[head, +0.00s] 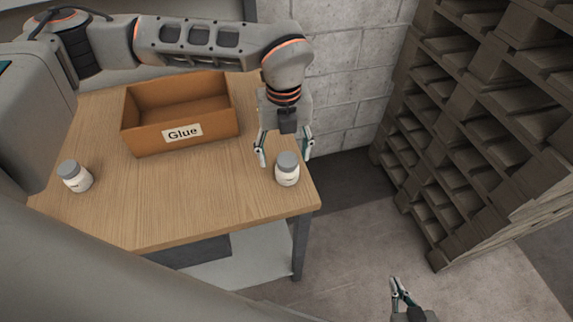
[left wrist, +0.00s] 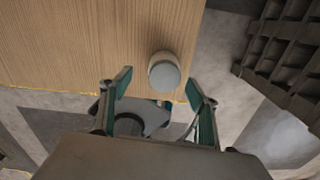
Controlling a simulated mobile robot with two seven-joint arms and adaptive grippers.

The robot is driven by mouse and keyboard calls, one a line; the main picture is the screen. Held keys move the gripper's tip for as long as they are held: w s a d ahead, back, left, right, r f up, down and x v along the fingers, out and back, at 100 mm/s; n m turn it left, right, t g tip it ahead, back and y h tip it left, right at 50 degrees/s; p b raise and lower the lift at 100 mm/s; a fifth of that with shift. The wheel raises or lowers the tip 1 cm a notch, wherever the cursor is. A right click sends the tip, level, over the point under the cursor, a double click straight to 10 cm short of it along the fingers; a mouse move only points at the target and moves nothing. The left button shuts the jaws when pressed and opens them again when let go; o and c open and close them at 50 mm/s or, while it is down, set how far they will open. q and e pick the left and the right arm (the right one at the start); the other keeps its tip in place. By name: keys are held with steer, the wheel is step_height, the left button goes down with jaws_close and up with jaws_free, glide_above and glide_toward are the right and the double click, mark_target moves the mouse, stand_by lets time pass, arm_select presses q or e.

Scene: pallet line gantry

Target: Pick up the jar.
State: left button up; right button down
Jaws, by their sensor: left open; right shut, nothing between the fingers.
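A white jar with a grey lid (head: 287,172) stands upright near the right edge of the wooden table. In the left wrist view its lid (left wrist: 165,74) shows from above, close to the table edge and roughly between the fingertips, slightly beyond them. A second, similar jar (head: 75,177) stands at the table's left side. My left gripper (head: 283,154) is open and empty, pointing down, its fingers just behind and above the right jar; touching cannot be told. My right gripper (head: 402,291) is shut and empty, low at the bottom of the head view, away from the table.
An open brown box labelled "Glue" (head: 181,144) stands at the back of the table (head: 190,205), left of my left gripper. The table's middle is clear. Stacked wooden pallets (head: 470,130) stand on the right, with a block wall (head: 345,75) behind.

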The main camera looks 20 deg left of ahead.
mark_target(287, 159)
arm_select(q)
steer(key=shift+w+d+f, duration=0.15)
steer(key=shift+f, duration=1.2)
steer(key=shift+w+d+f, duration=0.1)
steer(key=shift+d+f, duration=0.05)
steer(key=shift+f, duration=1.2)
steer(key=c, duration=1.4)
